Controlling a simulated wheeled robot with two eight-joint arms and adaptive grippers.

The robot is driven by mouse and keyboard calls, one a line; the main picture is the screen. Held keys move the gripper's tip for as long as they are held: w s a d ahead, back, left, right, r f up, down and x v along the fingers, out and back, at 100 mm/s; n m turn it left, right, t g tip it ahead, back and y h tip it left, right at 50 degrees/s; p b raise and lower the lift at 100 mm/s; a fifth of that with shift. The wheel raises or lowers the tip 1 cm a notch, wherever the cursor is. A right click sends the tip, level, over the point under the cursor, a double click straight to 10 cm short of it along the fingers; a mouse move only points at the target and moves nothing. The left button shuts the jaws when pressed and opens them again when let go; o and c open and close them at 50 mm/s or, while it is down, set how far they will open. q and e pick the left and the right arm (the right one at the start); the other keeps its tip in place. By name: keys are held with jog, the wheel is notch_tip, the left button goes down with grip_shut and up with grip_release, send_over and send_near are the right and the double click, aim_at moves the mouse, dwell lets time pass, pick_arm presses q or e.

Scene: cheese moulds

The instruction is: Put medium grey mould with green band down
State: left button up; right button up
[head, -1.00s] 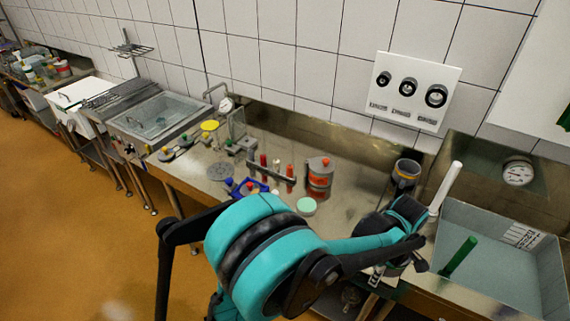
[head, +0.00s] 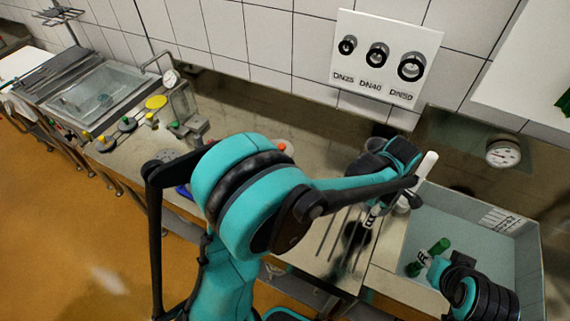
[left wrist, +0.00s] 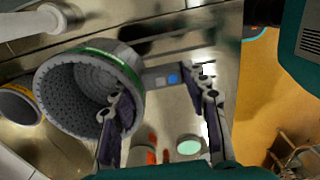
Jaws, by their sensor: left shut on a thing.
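The medium grey mould with a green band (left wrist: 128,62) is large in the left wrist view, its perforated open mouth facing the camera. I cannot tell whether the mould touches the counter. A grey mould with a yellow band (left wrist: 18,102) is beside it. My right gripper (head: 428,262) is low at the sink, its fingers unclear.
The sink (head: 470,225) is right of the counter, with a green handle (head: 438,246) in it and a white rod (head: 427,166) near its left edge. A pale green disc (left wrist: 189,147) and orange items (left wrist: 152,150) lie on the counter. The tiled wall is behind.

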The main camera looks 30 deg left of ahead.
pick_arm(q)
jog(key=shift+s, duration=0.15)
jog(key=s+a+f+b, duration=0.1)
jog(key=a+f, duration=0.2)
jog(key=s+a+f, duration=0.2)
jog(key=a+f, duration=0.2)
jog(key=s+a+f+b, duration=0.1)
jog(key=s+a+f, duration=0.1)
jog(key=a+f, duration=0.1)
jog(key=shift+s+a+f+b, duration=0.15)
jog(key=shift+s+b, duration=0.1)
jog(key=shift+b, duration=0.1)
jog(key=shift+f, duration=0.45)
jog(key=shift+r, duration=0.1)
jog(key=o, duration=1.3)
